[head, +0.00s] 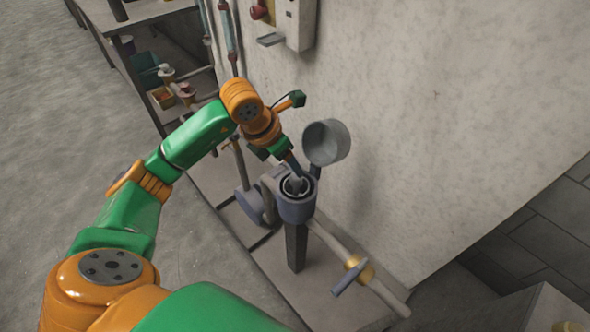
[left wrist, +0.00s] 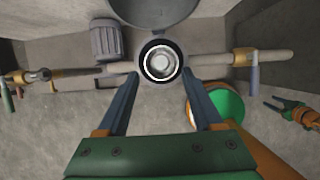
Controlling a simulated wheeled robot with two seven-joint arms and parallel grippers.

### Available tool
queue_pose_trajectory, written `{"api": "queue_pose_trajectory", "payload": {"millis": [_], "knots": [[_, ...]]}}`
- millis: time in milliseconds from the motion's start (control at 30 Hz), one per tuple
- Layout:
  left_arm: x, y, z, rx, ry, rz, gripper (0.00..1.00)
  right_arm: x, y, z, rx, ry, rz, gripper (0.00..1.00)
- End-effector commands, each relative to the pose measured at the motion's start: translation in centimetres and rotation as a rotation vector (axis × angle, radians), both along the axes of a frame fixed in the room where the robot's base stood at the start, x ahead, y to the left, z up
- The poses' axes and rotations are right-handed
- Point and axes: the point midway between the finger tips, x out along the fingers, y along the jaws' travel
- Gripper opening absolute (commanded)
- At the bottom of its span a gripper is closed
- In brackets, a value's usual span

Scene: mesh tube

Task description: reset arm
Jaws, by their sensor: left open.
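My left gripper (head: 291,164) reaches down over the open top of an upright grey housing (head: 297,208). In the left wrist view its two fingers (left wrist: 161,78) are spread apart with nothing between the tips. The housing's round mouth (left wrist: 160,62) lies just beyond the fingertips, with a pale ring and a grey round part inside. The housing's round lid (head: 327,143) stands swung open beside it. A small green and orange arm end at the right of the left wrist view looks like my right gripper (left wrist: 285,104); its jaws are too small to read.
A pipe (head: 330,238) with a brass valve (head: 359,268) runs from the housing. A ribbed grey cylinder (left wrist: 107,41) stands left of it in the wrist view. A wall (head: 450,110) with a control box (head: 296,22) is close behind. A shelf (head: 160,97) holds small items. The floor (head: 60,120) at left is clear.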

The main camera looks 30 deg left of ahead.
Motion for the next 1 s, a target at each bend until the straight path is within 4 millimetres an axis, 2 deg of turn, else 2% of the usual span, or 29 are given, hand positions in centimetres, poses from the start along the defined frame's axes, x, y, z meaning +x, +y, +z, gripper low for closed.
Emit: {"api": "queue_pose_trajectory", "payload": {"millis": [100,200,667,733,767,867,900,967,1000], "knots": [[-0.8,0.3,2.4,0.001,-0.004,-0.001,0.68,0.0,0.0,0.0,0.0,0.0,0.0,0.5],[-1.3,0.5,3.4,0.001,-0.002,-0.001,0.68,0.0,0.0,0.0,0.0,0.0,0.0,0.5],[-1.5,0.5,3.7,0.0,0.001,-0.001,0.68,0.0,0.0,0.0,0.0,0.0,0.001,0.5],[-1.5,-0.5,3.6,-0.032,-0.005,-0.024,0.68,0.0,0.0,0.0,0.0,0.001,0.001,0.5],[-1.4,-1.5,3.4,-0.066,-0.012,-0.046,0.68,0.0,0.0,0.0,0.0,0.001,0.001,0.5],[-1.8,-7.9,3.4,-0.306,-0.054,-0.173,0.68,0.0,0.0,0.0,0.0,0.001,0.0,0.5],[-2.3,-11.3,4.1,-0.458,-0.078,-0.225,0.68,0.0,0.0,0.0,0.0,0.001,0.001,0.5],[-3.5,-16.3,6.3,-0.724,-0.113,-0.278,0.68,0.0,0.0,0.0,0.0,0.001,0.001,0.5],[-4.2,-18.9,8.7,-0.928,-0.136,-0.284,0.68,0.0,0.0,0.0,0.0,0.001,0.001,0.5]]}}
